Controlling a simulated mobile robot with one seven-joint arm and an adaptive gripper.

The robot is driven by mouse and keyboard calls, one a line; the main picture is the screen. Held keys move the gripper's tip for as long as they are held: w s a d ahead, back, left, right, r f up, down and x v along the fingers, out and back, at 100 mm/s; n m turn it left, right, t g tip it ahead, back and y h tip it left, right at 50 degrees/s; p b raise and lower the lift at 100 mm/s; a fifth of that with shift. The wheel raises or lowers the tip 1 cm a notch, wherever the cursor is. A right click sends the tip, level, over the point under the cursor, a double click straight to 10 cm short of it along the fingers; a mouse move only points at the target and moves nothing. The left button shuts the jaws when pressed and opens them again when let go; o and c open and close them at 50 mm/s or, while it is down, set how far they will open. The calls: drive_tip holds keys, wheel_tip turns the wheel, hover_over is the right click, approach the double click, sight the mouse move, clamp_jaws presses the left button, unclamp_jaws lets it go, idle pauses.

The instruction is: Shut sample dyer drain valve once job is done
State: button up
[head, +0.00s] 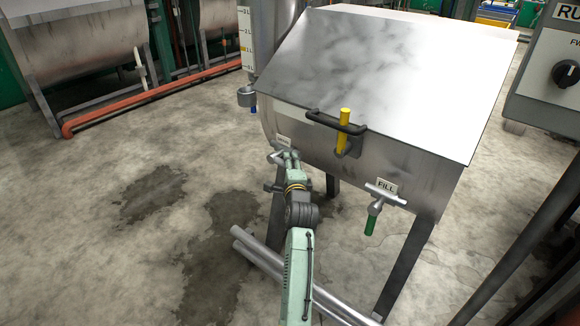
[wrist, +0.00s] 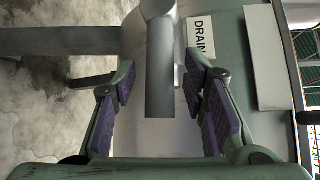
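The sample dyer (head: 350,150) is a steel tank with a sloping lid. A white DRAIN label (wrist: 201,40) shows on it in the wrist view. Beside the label is the grey metal drain valve (wrist: 160,62), with a straight cylindrical part pointing down the picture. My gripper (wrist: 160,84) is open, its purple-padded fingers on either side of this part, with a gap visible at the left. Contact at the right is unclear. In the head view my gripper (head: 284,162) is at the tank's lower left front and hides most of the valve.
A FILL valve with a green handle (head: 370,225) is at the tank's right front. A black lid handle (head: 337,121) with a yellow lever (head: 344,128) sits above. Loose pipes (head: 262,256) lie on the wet floor. A control box (head: 548,75) stands right.

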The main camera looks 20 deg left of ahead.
drive_tip(key=shift+c, duration=0.5)
clamp_jaws()
idle(0.4)
